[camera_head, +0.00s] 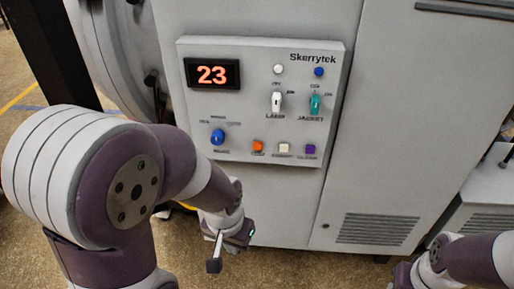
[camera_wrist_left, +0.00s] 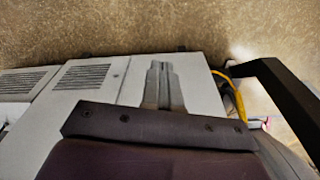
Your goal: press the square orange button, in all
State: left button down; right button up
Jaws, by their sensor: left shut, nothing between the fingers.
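The orange button (camera_head: 258,146) sits in the bottom row of the control panel (camera_head: 262,72). It is small, and I cannot tell clearly whether its outline is square. A pale button (camera_head: 284,148) and a purple button (camera_head: 310,149) are to its right. My left gripper (camera_head: 213,265) is below the panel, lower and left of the orange button, and apart from it. In the left wrist view its fingers (camera_wrist_left: 160,82) are together and empty. The panel does not show clearly there. My right arm enters at the lower right, but its gripper is out of the picture.
The panel also bears a display (camera_head: 212,74) reading 23, a blue knob (camera_head: 217,137), a white switch (camera_head: 277,101) and a teal switch (camera_head: 315,103). The grey cabinet (camera_head: 405,130) extends right. A round chamber (camera_head: 110,60) is at the left. A yellow cable (camera_wrist_left: 235,98) hangs nearby.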

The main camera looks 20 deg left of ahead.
aim_at(257, 146)
jog(key=j+z, duration=0.4)
jog(key=k+j+z, duration=0.2)
jog(key=j+z, duration=0.2)
jog(key=k+j+z, duration=0.15)
jog(key=j+z, duration=0.25)
